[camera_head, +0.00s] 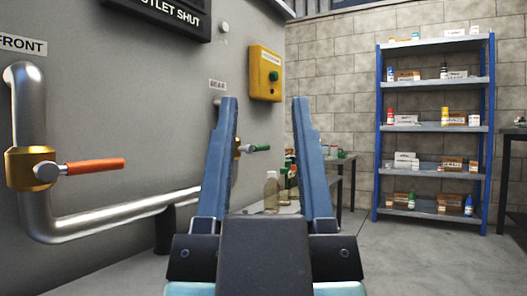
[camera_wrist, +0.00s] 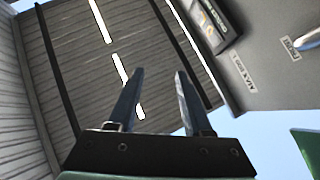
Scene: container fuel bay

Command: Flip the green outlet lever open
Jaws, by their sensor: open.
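The green outlet lever (camera_head: 257,148) sticks out to the right from a brass valve body (camera_head: 237,148) on the grey wall pipe, in the head view. It shows between my fingers, farther off, and the left finger partly covers the valve. My gripper (camera_head: 266,100) is open and empty, with two blue fingers pointing ahead. No contact with the lever is visible. The wrist view shows my gripper (camera_wrist: 161,72) against the ceiling, with no lever in sight.
An orange-handled lever (camera_head: 95,166) on a brass valve juts out at the left. A yellow box (camera_head: 265,73) with a green button hangs on the wall. Bottles (camera_head: 272,190) stand behind the fingers. A blue shelf rack (camera_head: 433,126) stands right; floor before it is clear.

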